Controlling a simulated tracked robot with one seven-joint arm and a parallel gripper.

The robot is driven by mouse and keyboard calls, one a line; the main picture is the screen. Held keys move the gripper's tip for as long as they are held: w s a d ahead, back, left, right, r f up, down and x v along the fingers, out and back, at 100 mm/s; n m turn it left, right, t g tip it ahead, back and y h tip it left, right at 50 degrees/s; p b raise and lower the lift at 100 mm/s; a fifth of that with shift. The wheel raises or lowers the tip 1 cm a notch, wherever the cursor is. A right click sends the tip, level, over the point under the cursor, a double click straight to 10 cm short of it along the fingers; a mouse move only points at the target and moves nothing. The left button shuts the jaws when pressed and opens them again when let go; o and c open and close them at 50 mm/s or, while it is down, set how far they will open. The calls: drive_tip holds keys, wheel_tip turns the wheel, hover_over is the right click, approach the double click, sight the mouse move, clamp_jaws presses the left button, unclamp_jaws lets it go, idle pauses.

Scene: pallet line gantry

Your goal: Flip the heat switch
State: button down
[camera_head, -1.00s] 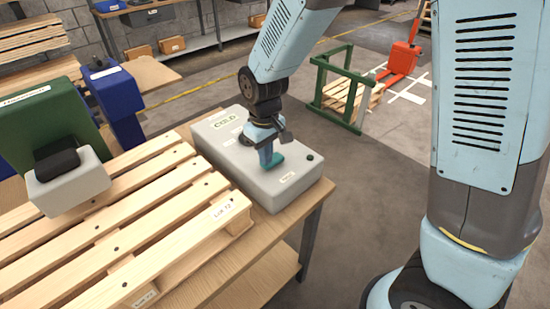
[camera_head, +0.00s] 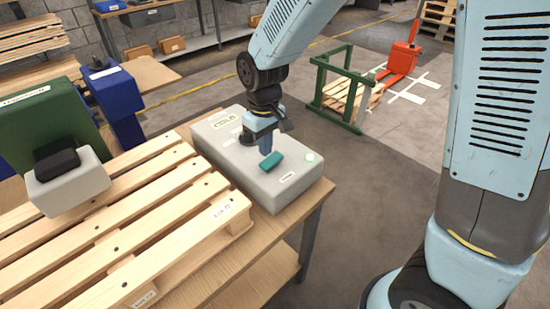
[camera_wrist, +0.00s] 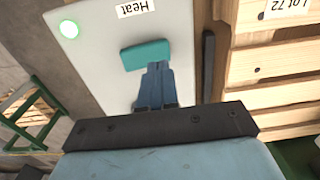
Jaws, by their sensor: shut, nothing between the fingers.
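The heat switch is a teal rocker or lever (camera_head: 271,161) on top of a light grey control box (camera_head: 228,151) at the table's edge. It also shows in the wrist view (camera_wrist: 145,55), beside a "Heat" label (camera_wrist: 136,9). A small round lamp (camera_head: 310,157) near the box's right corner glows pale green, and it is lit in the wrist view too (camera_wrist: 69,29). My gripper (camera_head: 265,150) points down at the box with its fingers together and empty. In the wrist view the fingertips (camera_wrist: 158,66) are right at the switch's edge; I cannot tell whether they touch it.
A slatted wooden pallet (camera_head: 130,215) labelled "Lot 72" lies left of the box on the wooden table (camera_head: 318,200). A green device (camera_head: 45,125) and a blue device (camera_head: 115,100) stand behind it. A green frame (camera_head: 335,125) stands on the floor beyond.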

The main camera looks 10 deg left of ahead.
sight(266, 164)
drive_tip(key=shift+r, duration=1.8)
